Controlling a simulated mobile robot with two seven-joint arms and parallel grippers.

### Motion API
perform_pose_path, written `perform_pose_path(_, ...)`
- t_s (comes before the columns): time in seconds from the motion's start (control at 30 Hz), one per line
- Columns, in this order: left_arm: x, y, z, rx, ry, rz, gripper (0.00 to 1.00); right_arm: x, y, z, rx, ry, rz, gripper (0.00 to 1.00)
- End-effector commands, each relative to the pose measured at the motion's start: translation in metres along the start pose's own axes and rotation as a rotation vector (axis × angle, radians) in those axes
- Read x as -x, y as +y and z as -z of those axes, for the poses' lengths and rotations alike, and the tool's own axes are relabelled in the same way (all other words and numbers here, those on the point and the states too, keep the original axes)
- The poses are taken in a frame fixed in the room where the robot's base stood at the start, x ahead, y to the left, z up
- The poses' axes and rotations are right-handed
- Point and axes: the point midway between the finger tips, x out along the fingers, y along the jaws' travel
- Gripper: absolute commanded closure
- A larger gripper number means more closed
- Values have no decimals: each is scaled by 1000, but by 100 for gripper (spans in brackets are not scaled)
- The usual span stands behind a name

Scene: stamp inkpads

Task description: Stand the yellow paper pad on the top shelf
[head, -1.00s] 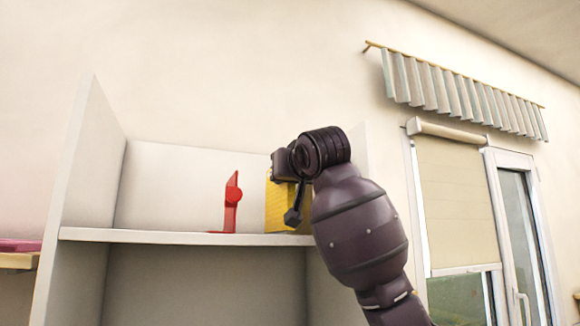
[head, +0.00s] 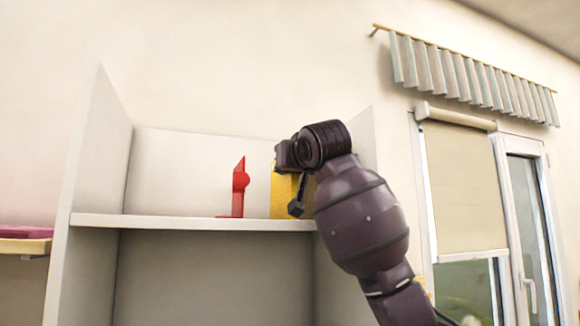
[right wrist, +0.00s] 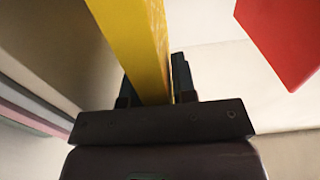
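The yellow paper pad (head: 283,192) is upright on or just above the white top shelf (head: 190,223), near its right end. I cannot tell whether its bottom edge bears on the shelf. My right gripper (head: 296,176) is at the pad's upper right and covers part of it. In the right wrist view the yellow pad (right wrist: 135,45) runs between the two fingers of my right gripper (right wrist: 155,88), which look closed against it. My left gripper is in neither current view.
A red upright thing (head: 239,188) stands on the shelf left of the pad, with a gap between; it also shows in the right wrist view (right wrist: 285,40). White side panels bound the shelf (head: 97,150). The shelf's left part is clear. A pink thing (head: 25,231) lies far left.

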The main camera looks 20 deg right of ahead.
Motion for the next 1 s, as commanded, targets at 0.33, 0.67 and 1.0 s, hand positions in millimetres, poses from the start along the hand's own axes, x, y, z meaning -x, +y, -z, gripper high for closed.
perform_pose_path(0.33, 0, 0, 0, 0, 0, 0, 57, 0, 0, 0, 0, -1, 0, 51)
perform_pose_path(0.67, -6, 1, -6, 0, 6, 0, 57, 25, 0, -2, 1, 3, 1, 51)
perform_pose_path(1.0, -17, 3, -6, -1, 34, -1, 57, 85, 0, -2, 1, 3, 0, 51)
